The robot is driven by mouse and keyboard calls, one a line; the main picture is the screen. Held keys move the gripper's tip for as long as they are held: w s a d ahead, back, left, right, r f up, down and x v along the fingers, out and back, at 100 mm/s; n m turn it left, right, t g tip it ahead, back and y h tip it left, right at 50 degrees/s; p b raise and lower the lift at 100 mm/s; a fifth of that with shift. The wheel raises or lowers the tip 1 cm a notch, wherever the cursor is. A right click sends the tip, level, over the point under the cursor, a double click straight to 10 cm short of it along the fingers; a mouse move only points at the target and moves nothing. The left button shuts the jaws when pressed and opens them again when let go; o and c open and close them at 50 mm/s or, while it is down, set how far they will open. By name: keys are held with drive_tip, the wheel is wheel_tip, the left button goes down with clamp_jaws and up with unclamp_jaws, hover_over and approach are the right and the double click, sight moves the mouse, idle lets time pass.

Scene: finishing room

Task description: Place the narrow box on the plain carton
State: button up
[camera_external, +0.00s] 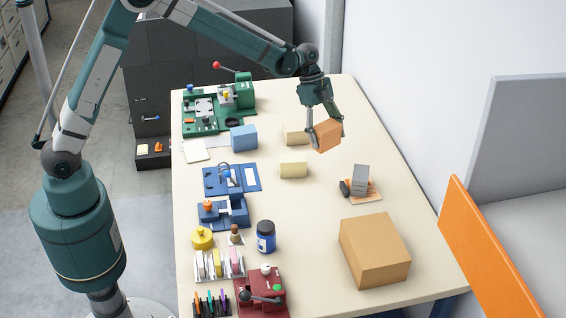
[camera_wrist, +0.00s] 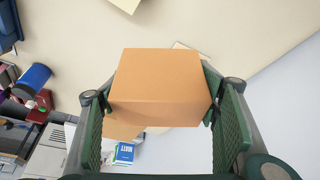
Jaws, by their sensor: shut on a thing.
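My gripper (camera_external: 326,128) is shut on an orange-brown box (camera_external: 325,137), with one finger on each side. I take this to be the narrow box. The held box looks raised above the far half of the table. It fills the middle of the wrist view (camera_wrist: 158,85) between the fingers. The plain carton (camera_external: 375,248) is a larger brown closed box near the table's front right, and its visible top is bare. A brown patch just below the held box in the wrist view looks like part of this carton (camera_wrist: 120,131), mostly hidden.
Two cream blocks (camera_external: 293,170) lie near the gripper, and a blue block (camera_external: 243,138) stands left of them. A grey block (camera_external: 360,180) stands on a small orange piece between gripper and carton. A blue jar (camera_external: 266,237) and several fixtures line the left side. An orange-edged panel (camera_external: 505,255) is at right.

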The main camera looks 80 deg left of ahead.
drive_tip(key=s+a+r+n, duration=0.1)
drive_tip(key=s+a, duration=0.1)
drive_tip(key=a, duration=1.1)
drive_tip(key=s+a+r+n+t+p, duration=0.1)
drive_tip(key=s+a+n, duration=0.1)
drive_tip(key=a, duration=1.1)
drive_tip(key=shift+s+a+r+y+p, duration=0.2)
drive_tip(key=shift+s+a+y+p, duration=0.15)
drive_tip(key=shift+s+y, duration=0.1)
hover_over(299, 128)
drive_tip(key=s+a, duration=0.1)
drive_tip(key=shift+s+f, duration=0.2)
drive_tip(key=shift+f, duration=2.95)
drive_tip(key=shift+f, duration=1.9)
drive_tip(key=shift+f, duration=0.1)
drive_tip(key=o, duration=0.6)
drive_tip(key=shift+c, duration=0.2)
drive_tip(key=o, duration=0.4)
